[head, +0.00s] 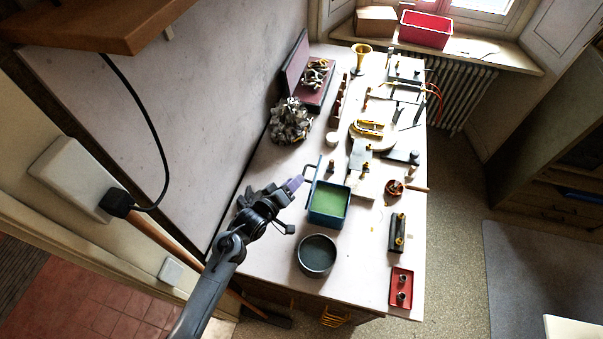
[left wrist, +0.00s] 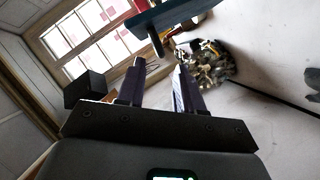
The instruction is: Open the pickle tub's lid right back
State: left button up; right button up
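The pickle tub (head: 328,217) is a blue rectangular box on the bench with green liquid showing inside. Its blue lid (head: 314,180) stands raised along the tub's left side, seen nearly edge-on, with a bar handle at its far left corner. In the left wrist view the blue panel (left wrist: 178,14) with a dark handle crosses the top, beyond the fingertips. My left gripper (head: 297,183) is just left of the lid. In the wrist view its two fingers (left wrist: 158,62) are apart with nothing seen held between them. Whether a finger touches the lid is unclear. My right gripper is not in view.
A round dark pot (head: 317,255) stands just in front of the tub. A heap of metal parts (head: 290,121) lies behind, near the wall. Tools and a board (head: 361,157) crowd the right. The bench's near left is clear.

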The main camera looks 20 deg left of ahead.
aim_at(307, 181)
pick_arm(q)
jog(key=shift+x, duration=2.75)
grip_shut()
